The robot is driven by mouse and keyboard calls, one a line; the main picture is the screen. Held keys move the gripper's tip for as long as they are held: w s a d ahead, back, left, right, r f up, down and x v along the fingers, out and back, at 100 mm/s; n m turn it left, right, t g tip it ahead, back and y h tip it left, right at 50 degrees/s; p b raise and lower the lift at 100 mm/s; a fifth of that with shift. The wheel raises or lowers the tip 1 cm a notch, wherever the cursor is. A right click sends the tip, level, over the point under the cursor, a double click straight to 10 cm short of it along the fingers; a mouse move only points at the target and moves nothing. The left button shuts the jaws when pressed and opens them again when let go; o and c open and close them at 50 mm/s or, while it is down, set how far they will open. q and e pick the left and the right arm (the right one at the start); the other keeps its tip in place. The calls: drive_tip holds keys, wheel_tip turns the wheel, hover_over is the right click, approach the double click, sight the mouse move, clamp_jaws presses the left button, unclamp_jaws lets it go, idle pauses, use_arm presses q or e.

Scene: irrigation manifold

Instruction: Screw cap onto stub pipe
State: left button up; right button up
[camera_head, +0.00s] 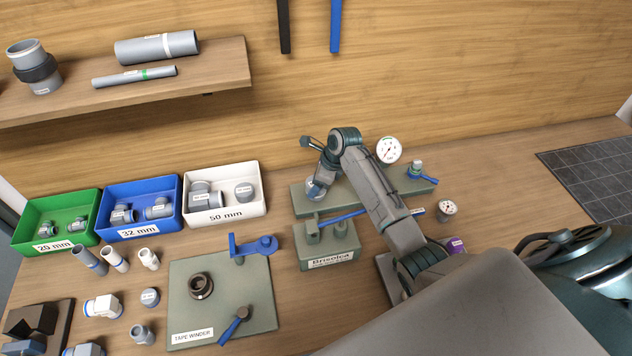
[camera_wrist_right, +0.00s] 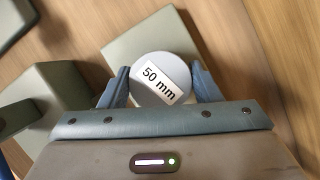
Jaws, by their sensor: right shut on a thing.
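My right gripper (camera_head: 318,174) reaches over the left end of the long green base plate (camera_head: 350,198) at the back of the bench. It is shut on a grey round cap (camera_head: 314,188). In the right wrist view the cap (camera_wrist_right: 162,72) sits between the two blue fingers of the gripper (camera_wrist_right: 158,80), its "50 mm" label facing the camera. The stub pipe cannot be made out; anything directly beneath the cap is hidden. I cannot tell whether the cap touches something below. My left gripper is not in view.
A pressure gauge (camera_head: 388,150) and a blue-handled valve (camera_head: 418,172) stand on the plate's right part. A green block with a blue lever (camera_head: 328,250) stands in front. Green, blue and white (camera_head: 226,212) fitting bins are at left.

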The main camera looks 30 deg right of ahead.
drive_tip(key=m+t+h, duration=0.1)
drive_tip(key=m, duration=0.3)
drive_tip(key=o, duration=1.5)
drive_tip(key=shift+r, duration=0.1)
drive_tip(key=shift+r, duration=3.7)
drive_tip(key=n+g+y, duration=0.1)
drive_tip(key=n, duration=0.5)
drive_tip(key=shift+n+g+y, duration=0.3)
drive_tip(key=shift+n+g, duration=0.1)
drive_tip(key=n+g, duration=0.1)
drive_tip(key=n, duration=0.1)
drive_tip(key=shift+n, duration=0.3)
